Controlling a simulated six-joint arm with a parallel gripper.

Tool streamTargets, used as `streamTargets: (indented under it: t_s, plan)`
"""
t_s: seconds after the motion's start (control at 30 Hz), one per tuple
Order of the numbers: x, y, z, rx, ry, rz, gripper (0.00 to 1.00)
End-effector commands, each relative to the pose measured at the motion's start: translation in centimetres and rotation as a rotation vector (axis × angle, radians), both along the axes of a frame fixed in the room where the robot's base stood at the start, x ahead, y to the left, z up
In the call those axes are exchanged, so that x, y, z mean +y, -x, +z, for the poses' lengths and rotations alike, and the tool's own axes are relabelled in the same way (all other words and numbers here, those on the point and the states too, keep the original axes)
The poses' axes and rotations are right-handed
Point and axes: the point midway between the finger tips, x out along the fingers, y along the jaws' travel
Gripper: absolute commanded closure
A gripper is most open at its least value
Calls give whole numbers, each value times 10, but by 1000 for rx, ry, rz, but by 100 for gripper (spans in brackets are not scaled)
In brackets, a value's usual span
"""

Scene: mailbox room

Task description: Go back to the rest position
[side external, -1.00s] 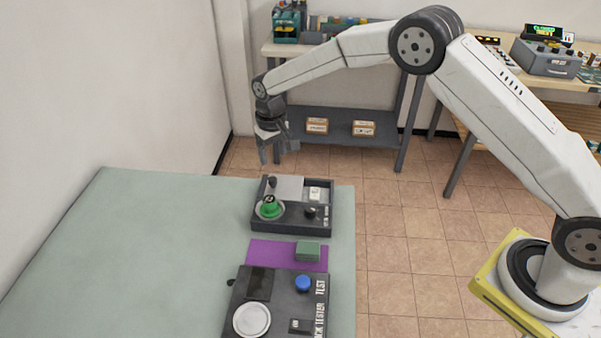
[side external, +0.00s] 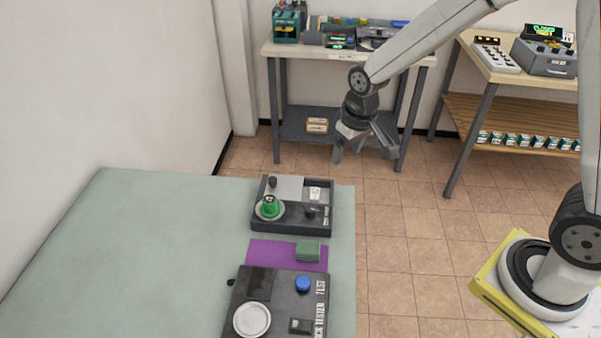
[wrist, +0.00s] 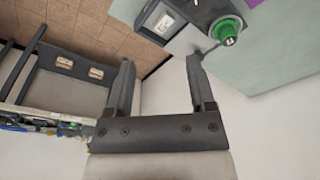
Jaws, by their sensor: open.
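My gripper (side external: 364,150) hangs in the air past the right edge of the green-grey table, above the tiled floor. It is open, with nothing between its fingers. In the wrist view my gripper (wrist: 160,85) also shows spread, empty fingers. The dark tray (side external: 291,226) on the table holds a green knobbed part (side external: 270,207) on a round seat at its left. The green part (wrist: 227,30) shows at the top right of the wrist view, apart from the fingers.
The table (side external: 130,260) has a purple mat (side external: 270,254) with a green block (side external: 308,250), and a dark tester box (side external: 281,290) with a blue button. A shelf bench (side external: 345,53) stands behind my gripper; another bench (side external: 500,75) is at right. Open floor lies between.

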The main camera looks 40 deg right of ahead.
Motion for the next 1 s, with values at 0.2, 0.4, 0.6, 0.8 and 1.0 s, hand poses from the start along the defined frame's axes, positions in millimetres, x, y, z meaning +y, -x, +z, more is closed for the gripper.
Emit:
streamTargets:
  t_s: [0.2,0.4,0.6,0.8,1.0]
  plan:
    - [-13,54,4,-35,3,-2,30]
    - [-21,98,2,-62,7,-2,30]
    - [-25,122,0,-76,9,-1,30]
    - [-25,126,-1,-77,10,-1,30]
    - [-25,125,-1,-77,9,-1,30]
